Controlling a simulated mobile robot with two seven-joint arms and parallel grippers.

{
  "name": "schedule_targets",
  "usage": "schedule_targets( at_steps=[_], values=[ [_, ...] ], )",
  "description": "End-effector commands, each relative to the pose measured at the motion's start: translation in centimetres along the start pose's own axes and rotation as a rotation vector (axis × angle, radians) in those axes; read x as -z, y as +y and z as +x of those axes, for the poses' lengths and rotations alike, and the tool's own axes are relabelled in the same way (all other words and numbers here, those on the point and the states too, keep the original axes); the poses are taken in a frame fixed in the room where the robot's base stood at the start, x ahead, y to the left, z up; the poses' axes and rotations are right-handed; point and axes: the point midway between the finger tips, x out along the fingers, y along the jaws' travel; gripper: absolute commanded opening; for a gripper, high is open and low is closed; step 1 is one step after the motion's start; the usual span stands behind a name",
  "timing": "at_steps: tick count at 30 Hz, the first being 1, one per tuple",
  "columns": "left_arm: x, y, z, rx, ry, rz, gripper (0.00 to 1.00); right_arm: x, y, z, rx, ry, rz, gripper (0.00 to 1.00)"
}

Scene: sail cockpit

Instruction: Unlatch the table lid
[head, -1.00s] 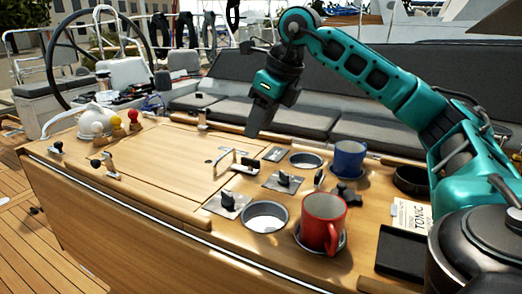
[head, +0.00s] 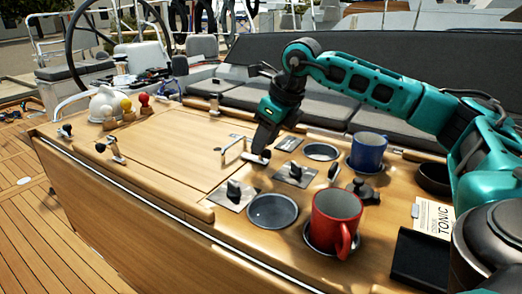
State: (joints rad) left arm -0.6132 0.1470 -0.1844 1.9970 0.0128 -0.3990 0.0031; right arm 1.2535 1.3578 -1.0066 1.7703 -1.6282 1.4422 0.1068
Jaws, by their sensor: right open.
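The wooden table lid (head: 165,147) lies flat and closed in the table top. A bent metal handle (head: 235,148) stands at its right end. Just right of the lid are metal plates with dark knobs: a near one (head: 236,193) and a farther one (head: 295,173). I cannot tell which fitting is the latch. My right gripper (head: 261,153) points down, open, with its fingertips close to the right end of the handle. I cannot tell if they touch it. My left gripper is out of view.
A red mug (head: 334,222) and a blue mug (head: 368,153) stand right of the knobs, beside empty round cup recesses (head: 272,211). A black tray (head: 420,258) and a tonic card (head: 435,216) lie at the right.

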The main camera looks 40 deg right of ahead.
Motion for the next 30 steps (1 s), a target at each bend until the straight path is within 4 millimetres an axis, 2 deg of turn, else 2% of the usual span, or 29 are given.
schedule_targets(
  at_steps=[1, 6, 17, 30],
  values=[
    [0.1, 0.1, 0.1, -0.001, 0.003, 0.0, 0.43, 0.1, 0.0, 0.9, 0.0, 0.002, 0.001, 0.41],
    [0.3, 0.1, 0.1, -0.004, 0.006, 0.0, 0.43, 0.0, 0.0, 2.7, -0.001, 0.001, 0.0, 0.41],
    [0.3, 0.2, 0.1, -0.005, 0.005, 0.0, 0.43, 0.0, 0.0, 3.2, 0.001, 0.0, 0.0, 0.41],
    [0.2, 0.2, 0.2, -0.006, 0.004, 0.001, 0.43, 0.0, 0.0, 3.1, 0.0, 0.0, 0.001, 0.0]
  ],
)
